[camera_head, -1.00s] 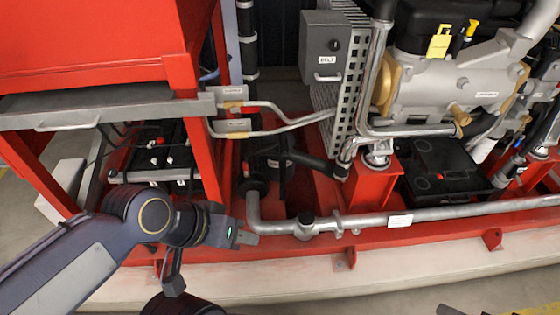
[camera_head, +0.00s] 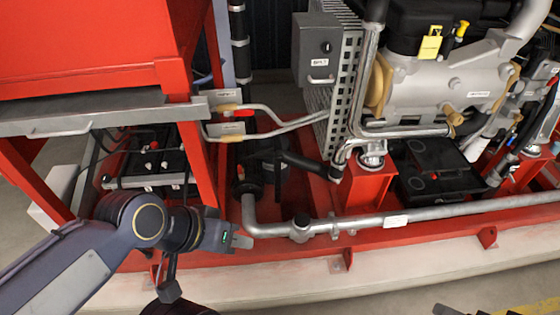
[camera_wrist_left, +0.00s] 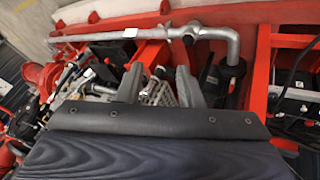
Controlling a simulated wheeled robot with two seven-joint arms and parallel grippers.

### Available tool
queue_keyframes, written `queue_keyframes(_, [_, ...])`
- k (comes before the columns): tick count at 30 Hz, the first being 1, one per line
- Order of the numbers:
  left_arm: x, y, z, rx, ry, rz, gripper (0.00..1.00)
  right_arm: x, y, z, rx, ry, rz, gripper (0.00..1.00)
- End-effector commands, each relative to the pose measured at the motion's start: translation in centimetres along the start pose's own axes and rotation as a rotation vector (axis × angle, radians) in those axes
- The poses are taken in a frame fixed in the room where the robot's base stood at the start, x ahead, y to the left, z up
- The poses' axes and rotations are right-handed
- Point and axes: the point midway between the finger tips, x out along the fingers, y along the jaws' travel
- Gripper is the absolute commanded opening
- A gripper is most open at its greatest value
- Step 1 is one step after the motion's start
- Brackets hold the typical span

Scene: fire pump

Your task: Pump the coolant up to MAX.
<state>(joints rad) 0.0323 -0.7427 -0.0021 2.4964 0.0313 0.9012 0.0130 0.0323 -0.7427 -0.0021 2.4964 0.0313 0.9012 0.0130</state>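My left gripper (camera_head: 242,241) is beside the lower left elbow of a grey pipe (camera_head: 355,222), in front of the red skid. In the left wrist view its two fingers (camera_wrist_left: 158,86) stand apart with nothing seen between them. Two bent pale levers or lines (camera_head: 270,120) with tan ends carry small labels, too small to read. A black upright cylinder (camera_head: 245,177) stands behind the pipe's elbow. I cannot make out a coolant level or MAX mark.
A red cabinet (camera_head: 90,45) and its grey shelf edge (camera_head: 90,113) hang over the left. A grey box (camera_head: 317,50), a perforated guard (camera_head: 345,85) and the engine (camera_head: 445,85) fill the right. A red rail (camera_head: 300,248) runs along the front, with floor before it.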

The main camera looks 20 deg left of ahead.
Motion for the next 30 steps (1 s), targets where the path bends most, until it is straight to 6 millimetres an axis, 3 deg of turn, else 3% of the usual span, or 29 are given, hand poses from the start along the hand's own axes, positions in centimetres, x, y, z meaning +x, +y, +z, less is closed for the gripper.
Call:
queue_keyframes(1, [0.00,0.00,0.00,0.000,0.000,0.000,0.26,0.00,0.00,0.00,0.000,0.000,0.000,0.75])
queue_keyframes(7, [0.00,0.00,0.00,0.000,0.000,0.000,0.00,0.00,0.00,0.00,0.000,0.000,0.000,0.75])
queue_keyframes(30, [0.00,0.00,0.00,0.000,0.000,0.000,0.00,0.00,0.00,0.00,0.000,0.000,0.000,0.75])
